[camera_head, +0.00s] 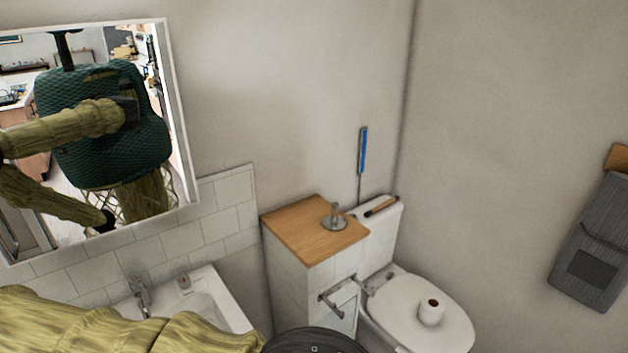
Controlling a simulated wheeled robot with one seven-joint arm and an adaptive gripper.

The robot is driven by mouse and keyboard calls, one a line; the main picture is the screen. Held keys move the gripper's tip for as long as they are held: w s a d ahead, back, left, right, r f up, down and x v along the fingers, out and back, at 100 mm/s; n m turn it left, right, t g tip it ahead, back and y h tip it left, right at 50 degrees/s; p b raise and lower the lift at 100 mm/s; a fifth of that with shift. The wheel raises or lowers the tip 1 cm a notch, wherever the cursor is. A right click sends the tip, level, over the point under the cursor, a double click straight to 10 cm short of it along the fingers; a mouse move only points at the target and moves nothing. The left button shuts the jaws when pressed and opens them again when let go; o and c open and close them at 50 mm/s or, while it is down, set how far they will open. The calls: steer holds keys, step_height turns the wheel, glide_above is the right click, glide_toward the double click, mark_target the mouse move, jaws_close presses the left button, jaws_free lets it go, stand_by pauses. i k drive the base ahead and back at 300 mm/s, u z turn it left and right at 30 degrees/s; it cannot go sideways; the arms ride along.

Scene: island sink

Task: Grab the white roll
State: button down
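The white roll (431,313) stands upright on the closed lid of the white toilet (400,302), at the lower right. Its dark core hole faces up. My arm comes in from the lower left, and a dark rounded part of it shows at the bottom edge, left of the roll and apart from it. The fingers of my gripper are out of frame below, so their state is hidden. Nothing covers the roll in this view.
A cabinet with a wooden top (312,228) stands left of the toilet, with a metal holder (335,217) on it. A sink with a faucet (141,297) is at the lower left. A mirror (182,110) hangs above. A grey towel (597,240) hangs at the right.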

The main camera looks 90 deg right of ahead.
mark_target(431, 311)
steer(key=z, duration=3.7)
